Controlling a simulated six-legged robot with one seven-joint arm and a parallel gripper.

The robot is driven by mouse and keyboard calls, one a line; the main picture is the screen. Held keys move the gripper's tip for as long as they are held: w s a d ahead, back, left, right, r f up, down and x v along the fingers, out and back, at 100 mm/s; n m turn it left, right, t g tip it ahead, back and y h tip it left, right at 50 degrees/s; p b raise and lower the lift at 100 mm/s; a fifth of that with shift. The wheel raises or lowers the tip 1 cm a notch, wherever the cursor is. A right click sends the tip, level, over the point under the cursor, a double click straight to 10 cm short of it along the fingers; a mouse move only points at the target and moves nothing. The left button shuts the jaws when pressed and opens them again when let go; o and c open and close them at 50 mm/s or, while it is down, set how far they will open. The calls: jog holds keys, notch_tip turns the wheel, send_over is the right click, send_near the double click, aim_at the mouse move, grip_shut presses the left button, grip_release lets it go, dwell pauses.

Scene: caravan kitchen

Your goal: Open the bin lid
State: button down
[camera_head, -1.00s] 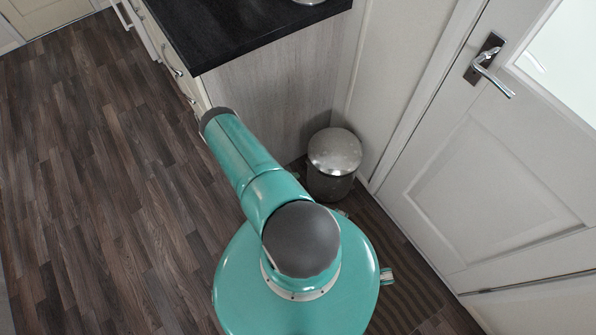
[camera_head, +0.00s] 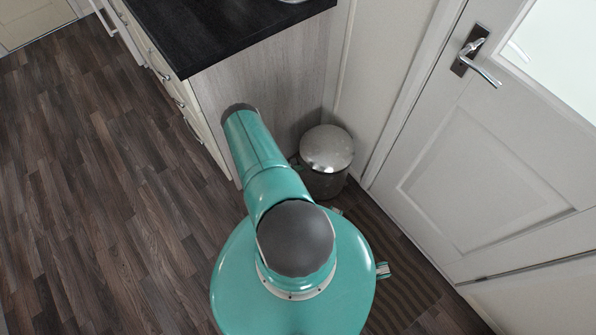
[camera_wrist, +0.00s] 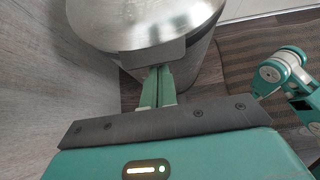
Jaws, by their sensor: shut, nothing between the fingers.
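The bin stands on the floor in the corner between the counter end and the wall. Its round, shiny metal lid (camera_head: 327,148) is closed over a darker grey body (camera_head: 324,184). In the wrist view the lid (camera_wrist: 145,18) fills the upper middle. My gripper (camera_wrist: 158,78) is shut and empty, its green fingers pointing at the near rim of the lid. A dark grey flat piece (camera_wrist: 153,54) lies between the fingertips and the lid; I cannot tell whether they touch.
The counter (camera_head: 225,35) with its pale end panel rises left of the bin. A white door (camera_head: 490,160) with a metal handle is at the right. A striped dark mat (camera_head: 405,290) lies before the door. The wooden floor (camera_head: 100,190) at left is clear.

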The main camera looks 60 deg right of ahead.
jog(key=shift+r, duration=0.3)
jog(key=shift+r, duration=0.15)
